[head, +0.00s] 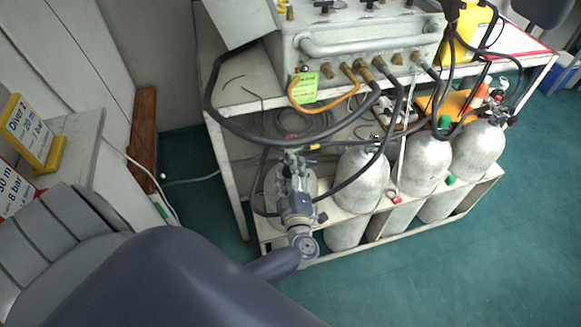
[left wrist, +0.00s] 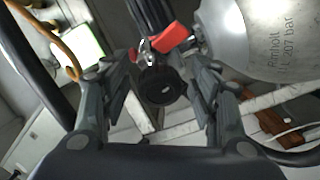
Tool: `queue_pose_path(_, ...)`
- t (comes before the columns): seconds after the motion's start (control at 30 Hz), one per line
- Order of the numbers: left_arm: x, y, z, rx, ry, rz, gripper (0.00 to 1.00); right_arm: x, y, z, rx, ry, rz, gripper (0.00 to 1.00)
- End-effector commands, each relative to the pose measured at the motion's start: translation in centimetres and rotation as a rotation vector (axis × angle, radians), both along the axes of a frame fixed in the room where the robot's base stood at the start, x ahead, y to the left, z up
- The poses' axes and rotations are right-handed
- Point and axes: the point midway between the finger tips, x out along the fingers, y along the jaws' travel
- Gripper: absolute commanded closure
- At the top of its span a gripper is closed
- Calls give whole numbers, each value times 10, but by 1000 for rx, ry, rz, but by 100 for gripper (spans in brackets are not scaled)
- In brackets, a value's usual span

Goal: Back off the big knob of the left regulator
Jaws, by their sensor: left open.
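My left gripper (head: 293,163) reaches down to the valve end of the leftmost cylinder (head: 272,185) in the head view. In the left wrist view my left gripper (left wrist: 166,78) is open, one finger on each side of a round black knob (left wrist: 162,88). The knob faces the camera, and gaps show between it and both fingers. Behind it are metal fittings, a red part (left wrist: 176,38) and a black ribbed part (left wrist: 150,14). In the head view my gripper hides most of the regulator. My right gripper is not in view.
Several grey cylinders (head: 361,180) stand in a white rack under a metal air panel (head: 365,45). Black hoses (head: 235,130) loop close above my gripper. A green tag (head: 304,87) hangs from the panel. Green floor (head: 500,250) is clear at right.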

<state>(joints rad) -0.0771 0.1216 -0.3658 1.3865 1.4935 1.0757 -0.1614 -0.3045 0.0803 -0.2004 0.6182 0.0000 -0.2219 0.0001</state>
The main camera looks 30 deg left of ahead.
Motion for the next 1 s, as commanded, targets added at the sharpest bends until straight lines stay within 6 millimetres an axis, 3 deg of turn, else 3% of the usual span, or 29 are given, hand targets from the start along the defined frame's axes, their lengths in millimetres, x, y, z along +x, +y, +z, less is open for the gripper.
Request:
queue_pose_path(0.07,0,0,0,0,0,0,44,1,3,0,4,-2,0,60)
queue_pose_path(0.27,0,0,0,0,0,0,88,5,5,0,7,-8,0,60)
queue_pose_path(0.3,0,0,0,0,0,0,89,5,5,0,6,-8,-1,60)
queue_pose_path(0.67,-1,0,0,-41,-23,1,89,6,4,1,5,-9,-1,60)
queue_pose_path(1.0,-1,-1,1,-235,-133,2,89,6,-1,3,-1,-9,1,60)
